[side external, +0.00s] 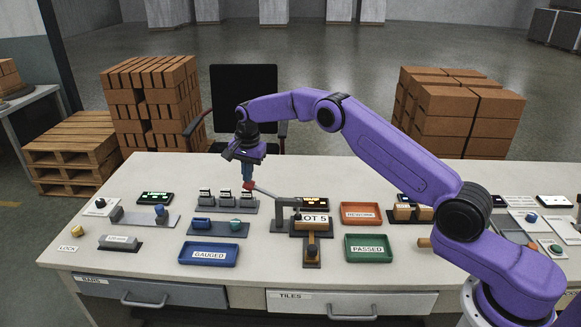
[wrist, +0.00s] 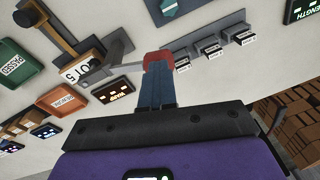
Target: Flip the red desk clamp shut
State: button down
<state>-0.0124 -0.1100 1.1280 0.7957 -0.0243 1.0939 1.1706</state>
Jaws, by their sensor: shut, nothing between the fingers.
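The desk clamp is a grey fixture (side external: 285,202) with a long thin lever ending in a red grip (side external: 250,186).
A blue GAUGED tray (side external: 187,262), a green PASSED tray (side external: 351,258) and an orange REWORK tray (side external: 345,220) lie around.

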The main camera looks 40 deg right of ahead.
jog(key=shift+a+f, duration=0.45)
jog(key=shift+a, duration=0.15)
jog(key=shift+r, duration=0.4)
notch_tip(320, 180, up, 17)
jog(key=s+d, duration=0.1)
jog(key=s, duration=0.1)
jog(key=shift+r, duration=0.2)
jog(key=shift+s, duration=0.1)
